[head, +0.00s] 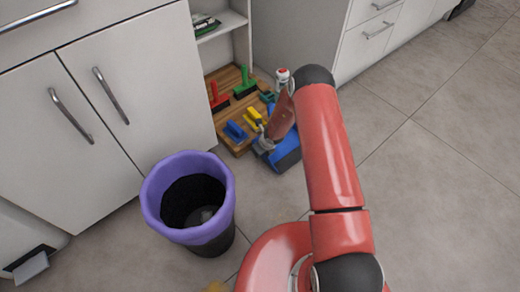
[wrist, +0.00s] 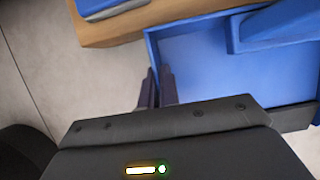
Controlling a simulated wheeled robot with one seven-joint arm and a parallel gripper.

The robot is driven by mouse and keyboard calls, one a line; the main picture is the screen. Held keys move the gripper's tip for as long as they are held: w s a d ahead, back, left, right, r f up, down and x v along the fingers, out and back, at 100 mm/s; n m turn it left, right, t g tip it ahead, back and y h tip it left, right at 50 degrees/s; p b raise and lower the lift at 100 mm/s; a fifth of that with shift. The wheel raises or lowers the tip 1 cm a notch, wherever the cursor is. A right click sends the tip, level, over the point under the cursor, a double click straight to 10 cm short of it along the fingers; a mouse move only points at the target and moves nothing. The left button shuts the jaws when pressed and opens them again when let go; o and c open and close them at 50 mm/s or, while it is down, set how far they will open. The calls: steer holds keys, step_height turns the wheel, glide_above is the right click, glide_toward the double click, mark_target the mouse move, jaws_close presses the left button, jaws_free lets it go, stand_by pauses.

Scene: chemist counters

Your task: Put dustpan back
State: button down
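A blue dustpan (head: 287,154) is at the front right edge of a wooden board in the low cabinet opening, partly hidden behind my arm. In the wrist view the dustpan (wrist: 195,70) looks like a shallow blue tray with raised walls. My gripper (head: 263,143) is at its left side. In the wrist view my gripper (wrist: 157,88) has its two fingers close together, with the thin left wall of the dustpan running between them. Whether the dustpan touches the floor or board is unclear.
The wooden board (head: 233,141) holds red (head: 218,97), green (head: 245,83), yellow (head: 255,118) and blue (head: 235,131) brushes. A white bottle with a red cap (head: 282,78) stands behind. A black bin with a purple rim (head: 158,213) stands front left. Floor to the right is clear.

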steer(key=shift+f+b, duration=0.55)
steer(key=shift+f, duration=0.15)
stand_by(0.4)
steer(key=c, duration=1.6)
jaws_free()
steer(key=shift+o, duration=0.2)
